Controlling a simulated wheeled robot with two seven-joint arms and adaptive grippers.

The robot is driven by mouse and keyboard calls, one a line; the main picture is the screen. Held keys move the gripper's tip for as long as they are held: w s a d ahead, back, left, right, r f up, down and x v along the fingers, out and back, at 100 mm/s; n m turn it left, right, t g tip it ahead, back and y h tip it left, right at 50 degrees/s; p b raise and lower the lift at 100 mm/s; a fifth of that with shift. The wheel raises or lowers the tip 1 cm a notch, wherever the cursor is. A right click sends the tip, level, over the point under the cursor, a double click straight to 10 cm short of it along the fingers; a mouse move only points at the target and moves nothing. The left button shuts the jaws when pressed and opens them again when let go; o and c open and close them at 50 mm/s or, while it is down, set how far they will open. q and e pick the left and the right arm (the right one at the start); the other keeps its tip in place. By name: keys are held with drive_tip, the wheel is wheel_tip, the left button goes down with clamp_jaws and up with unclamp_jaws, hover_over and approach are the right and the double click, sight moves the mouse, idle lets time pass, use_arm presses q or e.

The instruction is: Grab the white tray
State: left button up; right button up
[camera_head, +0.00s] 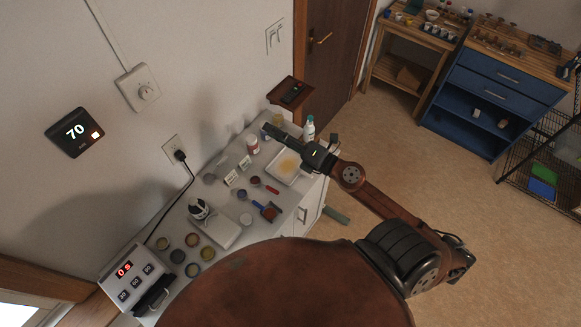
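A shallow white tray (273,168) with a yellowish patch inside lies on the white counter, towards its far right end. My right gripper (301,146) reaches in from the right and hangs over the tray's far right side. Its dark body hides part of the tray's rim. Whether its fingers are parted, or touch the tray, is too small to tell. My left gripper is not in view.
Several jars, small bowls and a blue scoop (269,212) crowd the counter (262,232). A white bottle (308,131) stands behind the gripper. A device with a red display (125,270) is at the near left. A blue cabinet (490,95) stands across open floor.

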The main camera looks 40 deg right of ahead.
wheel_tip(320, 180, down, 4)
drive_tip(key=a+n+g+y, duration=0.2)
drive_tip(key=a+n+g, duration=0.1)
drive_tip(key=n, duration=0.2)
drive_tip(key=n+g+h, duration=0.7)
drive_tip(key=n+g, duration=0.1)
drive_tip(key=g, duration=0.2)
approach(311, 176)
drive_tip(key=w+f, duration=0.2)
drive_tip(key=shift+g, duration=0.3)
drive_tip(key=x, duration=0.4)
drive_tip(key=p+x, duration=0.1)
drive_tip(key=x, duration=0.1)
drive_tip(key=shift+s+a+f, duration=0.1)
drive_tip(key=shift+s+f, duration=0.1)
drive_tip(key=shift+f, duration=0.2)
drive_tip(key=shift+w+f, duration=0.2)
drive_tip(key=shift+f, duration=0.3)
drive_tip(key=shift+c, duration=0.6)
clamp_jaws()
